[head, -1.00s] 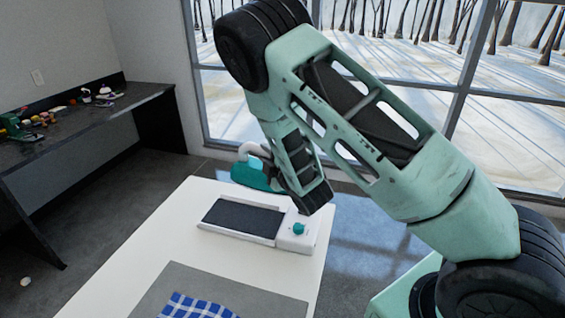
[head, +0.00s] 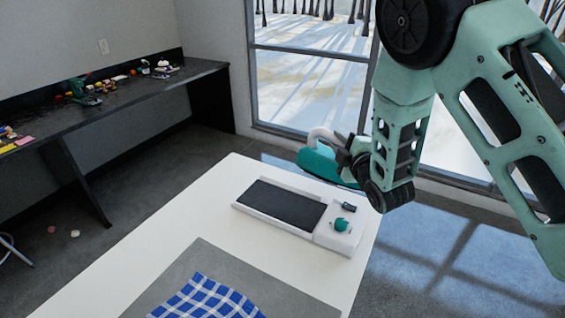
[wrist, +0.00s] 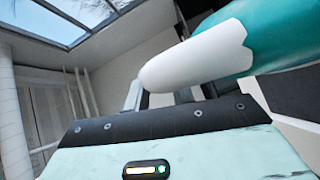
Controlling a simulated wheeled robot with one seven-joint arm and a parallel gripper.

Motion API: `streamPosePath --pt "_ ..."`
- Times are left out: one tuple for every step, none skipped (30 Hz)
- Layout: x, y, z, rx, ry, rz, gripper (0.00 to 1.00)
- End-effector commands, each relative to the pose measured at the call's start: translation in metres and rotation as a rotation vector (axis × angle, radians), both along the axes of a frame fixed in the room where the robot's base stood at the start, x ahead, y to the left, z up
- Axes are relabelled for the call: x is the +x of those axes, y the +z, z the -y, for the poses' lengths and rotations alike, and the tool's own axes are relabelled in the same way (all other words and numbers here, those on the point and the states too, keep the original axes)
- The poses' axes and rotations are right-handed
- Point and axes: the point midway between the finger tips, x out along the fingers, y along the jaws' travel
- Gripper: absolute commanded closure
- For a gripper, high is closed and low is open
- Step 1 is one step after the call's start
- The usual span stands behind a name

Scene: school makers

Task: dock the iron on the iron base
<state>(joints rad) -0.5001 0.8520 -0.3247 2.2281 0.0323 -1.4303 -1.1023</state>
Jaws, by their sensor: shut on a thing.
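A teal iron with a white handle (head: 318,158) is held in the air by my gripper (head: 343,150), above and just beyond the far right part of the iron base. My gripper is shut on the iron; the fingertips are partly hidden. In the wrist view the iron's white handle (wrist: 195,58) and teal body (wrist: 275,40) fill the upper right. The iron base (head: 325,232) is white with a dark flat pad and a teal knob at its right end. It lies on the white table, and its pad is empty.
The white table (head: 130,268) carries a grey mat (head: 215,256) with a blue checked cloth (head: 205,300) in front of the base. A dark workbench (head: 120,105) with small clutter stands at the left wall. A window is behind.

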Motion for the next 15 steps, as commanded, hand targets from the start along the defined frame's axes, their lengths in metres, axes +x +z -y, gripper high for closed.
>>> streamPosePath --pt "0.001 -0.008 -0.019 0.005 0.035 0.009 1.0" --pt "0.002 -0.009 -0.029 0.005 0.052 0.009 1.0" --pt "0.002 -0.011 -0.042 0.005 0.076 0.011 1.0" --pt "0.002 -0.012 -0.053 0.004 0.096 0.011 1.0" --pt "0.001 -0.014 -0.063 0.002 0.115 0.011 1.0" --pt "0.001 -0.014 -0.074 0.001 0.136 0.014 1.0" --pt "0.0 -0.015 -0.083 0.001 0.152 0.015 1.0" --pt "-0.001 -0.015 -0.092 0.0 0.167 0.016 1.0" --pt "-0.002 -0.016 -0.102 -0.003 0.187 0.018 1.0" --pt "-0.003 -0.016 -0.109 -0.004 0.2 0.018 1.0" --pt "-0.004 -0.016 -0.115 -0.005 0.211 0.02 1.0" --pt "-0.005 -0.016 -0.123 -0.006 0.225 0.022 1.0" --pt "-0.006 -0.016 -0.128 -0.007 0.235 0.022 1.0" --pt "-0.007 -0.016 -0.133 -0.008 0.244 0.023 1.0" --pt "-0.008 -0.015 -0.138 -0.011 0.255 0.024 1.0"
